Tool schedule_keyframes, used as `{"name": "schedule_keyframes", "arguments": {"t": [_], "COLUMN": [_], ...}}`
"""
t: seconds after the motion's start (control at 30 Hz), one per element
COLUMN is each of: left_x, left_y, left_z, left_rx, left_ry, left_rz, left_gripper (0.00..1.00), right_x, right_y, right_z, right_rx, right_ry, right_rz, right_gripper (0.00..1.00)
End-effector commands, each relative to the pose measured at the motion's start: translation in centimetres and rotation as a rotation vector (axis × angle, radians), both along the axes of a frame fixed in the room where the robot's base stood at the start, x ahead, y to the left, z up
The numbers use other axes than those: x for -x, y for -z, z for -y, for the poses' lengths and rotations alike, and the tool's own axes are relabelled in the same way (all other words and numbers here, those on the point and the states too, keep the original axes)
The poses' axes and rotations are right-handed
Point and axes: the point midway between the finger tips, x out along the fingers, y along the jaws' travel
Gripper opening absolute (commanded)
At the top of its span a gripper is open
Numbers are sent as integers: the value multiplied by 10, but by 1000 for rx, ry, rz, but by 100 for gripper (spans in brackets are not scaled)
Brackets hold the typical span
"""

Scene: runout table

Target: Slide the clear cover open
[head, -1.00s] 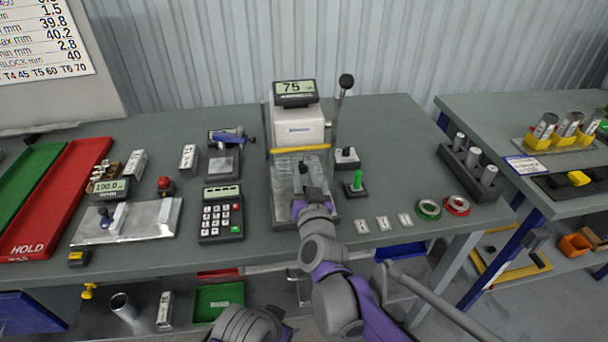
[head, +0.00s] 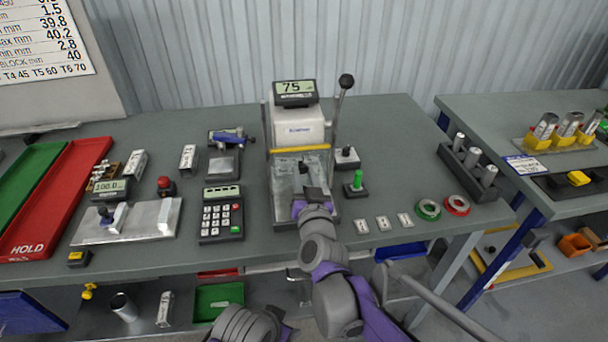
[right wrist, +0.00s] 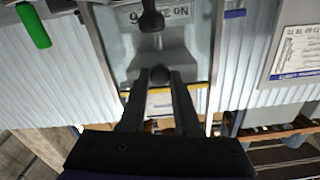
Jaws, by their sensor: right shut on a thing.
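The press-like machine (head: 300,128) stands mid-table with a display reading 75. A clear cover (head: 282,185) with a yellow edge bar (head: 300,148) is at its front; its clear panel is hard to make out. My right gripper (head: 309,192) is at the front of the machine, below the yellow bar in the picture. I cannot tell how the knob joins the cover. My left gripper is not in view.
A tall lever (head: 346,82) stands at the machine's right. A keypad (head: 221,213) is to the left. White tags (head: 383,223) lie at the front right.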

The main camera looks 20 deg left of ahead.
Motion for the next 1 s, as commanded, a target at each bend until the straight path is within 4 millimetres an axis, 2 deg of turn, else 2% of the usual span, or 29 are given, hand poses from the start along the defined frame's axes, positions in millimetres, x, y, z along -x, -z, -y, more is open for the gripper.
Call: {"name": "schedule_keyframes", "arguments": {"t": [0.27, 0.37, 0.5, 0.7, 0.83, 1.0], "left_x": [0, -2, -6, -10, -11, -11], "left_y": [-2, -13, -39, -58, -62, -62], "left_z": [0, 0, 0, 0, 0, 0], "left_rx": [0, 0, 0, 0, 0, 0], "left_ry": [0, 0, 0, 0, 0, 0], "left_rz": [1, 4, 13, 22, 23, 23], "left_gripper": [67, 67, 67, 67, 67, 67], "right_x": [0, 0, 0, 0, 0, 0], "right_y": [-3, -20, -61, -110, -125, -127], "right_z": [0, 0, 0, 0, 0, 0], "right_rx": [0, -1, -3, -1, -2, 0], "right_ry": [0, 0, 0, 0, 1, 1], "right_rz": [0, 1, 2, 3, 2, 2], "right_gripper": [0, 0, 0, 0, 0, 0]}}
